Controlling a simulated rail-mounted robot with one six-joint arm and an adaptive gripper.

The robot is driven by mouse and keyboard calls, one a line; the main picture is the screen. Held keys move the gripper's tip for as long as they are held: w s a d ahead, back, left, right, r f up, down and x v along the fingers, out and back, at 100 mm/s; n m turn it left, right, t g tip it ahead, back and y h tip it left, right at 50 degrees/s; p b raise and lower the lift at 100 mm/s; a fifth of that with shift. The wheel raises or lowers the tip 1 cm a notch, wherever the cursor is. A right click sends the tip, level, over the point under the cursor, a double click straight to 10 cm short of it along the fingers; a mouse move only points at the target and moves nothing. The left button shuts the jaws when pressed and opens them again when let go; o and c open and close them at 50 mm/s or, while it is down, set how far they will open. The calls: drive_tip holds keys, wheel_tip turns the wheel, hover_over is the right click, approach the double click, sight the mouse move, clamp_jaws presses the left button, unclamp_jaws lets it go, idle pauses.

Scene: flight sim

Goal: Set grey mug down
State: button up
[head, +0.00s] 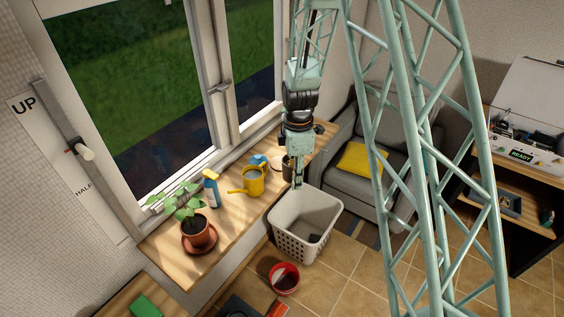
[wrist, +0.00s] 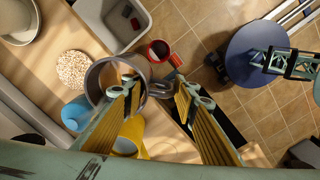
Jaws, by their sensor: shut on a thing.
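The grey mug (wrist: 104,80) shows from above in the wrist view, its mouth open upward and its handle on the right. My gripper (wrist: 160,94) is shut on it at the handle side; one finger overlaps the mug's rim and the other lies beyond the handle. In the head view my gripper (head: 298,184) points down at the far right part of the wooden sill (head: 228,226). The mug (head: 287,168) is partly hidden behind it there. I cannot tell whether its base touches the sill. A round speckled mat (wrist: 73,68) lies bare on the sill, up and left of the mug.
A yellow watering can (head: 254,182), a spray bottle (head: 211,190) and a potted plant (head: 196,234) stand along the sill. A blue object (head: 259,160) sits behind the can. A white basket (head: 302,228) and a red bucket (head: 285,278) are below the sill's front edge.

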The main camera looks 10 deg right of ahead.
drive_tip(key=w, duration=0.4)
drive_tip(key=w+a+f+p, duration=0.1)
drive_tip(key=w, duration=0.4)
drive_tip(key=w+p, duration=0.1)
drive_tip(key=w, duration=0.4)
drive_tip(key=shift+w+a+f, duration=0.15)
drive_tip(key=shift+a, duration=0.1)
drive_tip(key=shift+f+p, duration=0.6)
drive_tip(key=shift+f, duration=1.15)
drive_tip(key=o, duration=1.2)
drive_tip(key=shift+r, duration=0.1)
drive_tip(key=shift+r+b, duration=0.9)
drive_tip(key=shift+r, duration=5)
